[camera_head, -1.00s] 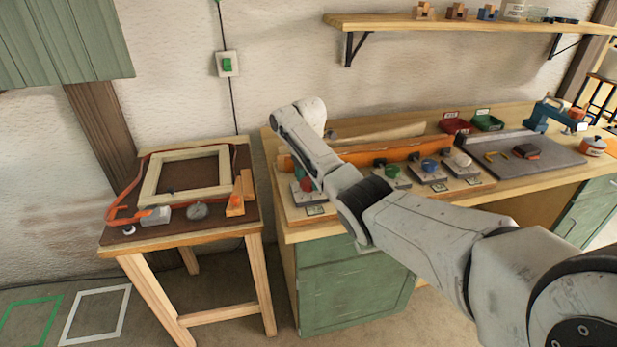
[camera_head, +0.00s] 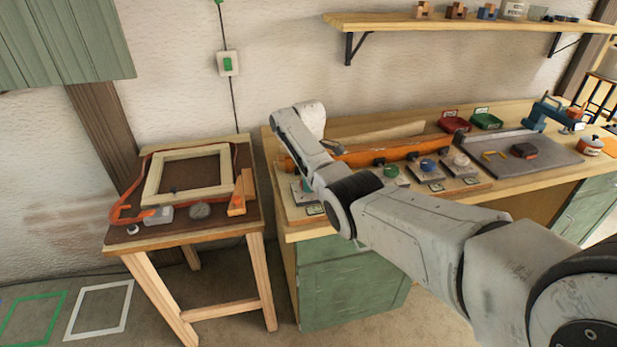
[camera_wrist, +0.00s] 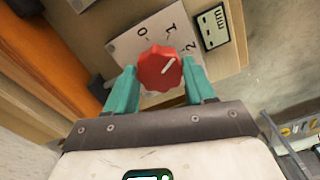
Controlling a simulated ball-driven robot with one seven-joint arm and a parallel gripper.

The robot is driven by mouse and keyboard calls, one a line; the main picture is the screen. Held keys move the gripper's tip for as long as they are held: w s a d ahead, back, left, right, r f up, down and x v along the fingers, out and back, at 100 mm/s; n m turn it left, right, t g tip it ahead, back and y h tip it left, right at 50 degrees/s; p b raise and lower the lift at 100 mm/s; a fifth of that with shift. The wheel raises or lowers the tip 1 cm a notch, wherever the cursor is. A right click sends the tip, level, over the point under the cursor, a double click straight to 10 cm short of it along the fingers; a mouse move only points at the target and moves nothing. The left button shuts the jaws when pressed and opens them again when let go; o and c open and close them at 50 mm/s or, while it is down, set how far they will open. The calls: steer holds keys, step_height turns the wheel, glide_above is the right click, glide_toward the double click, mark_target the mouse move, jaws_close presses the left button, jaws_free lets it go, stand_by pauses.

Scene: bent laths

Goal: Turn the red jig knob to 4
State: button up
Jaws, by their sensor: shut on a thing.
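The red jig knob (camera_wrist: 160,68) sits on a pale dial plate (camera_wrist: 130,45) in the wrist view. Its white pointer line points up and right, between the marks 1 and 2. The marks 0, 1 and 2 show; a 4 is not visible. My gripper (camera_wrist: 158,84) is shut on the red knob, with one teal finger on each side of it. In the head view my arm reaches over the left end of the jig board (camera_head: 345,213) and hides the red knob.
A green knob (camera_head: 390,171), a blue knob (camera_head: 427,165) and a white knob (camera_head: 460,160) stand to the right on the board. An orange lath (camera_head: 380,153) runs behind them. A small table (camera_head: 190,236) with a wooden frame (camera_head: 187,175) stands left of the bench.

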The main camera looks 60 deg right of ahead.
steer(key=m, duration=0.6)
steer(key=shift+r, duration=0.1)
steer(key=m, duration=1.2)
steer(key=m+b, duration=0.1)
steer(key=m, duration=0.4)
steer(key=shift+m, duration=0.3)
steer(key=o, duration=1)
step_height(320, 180, up, 11)
steer(key=shift+f+b, duration=0.15)
steer(key=shift+b, duration=0.4)
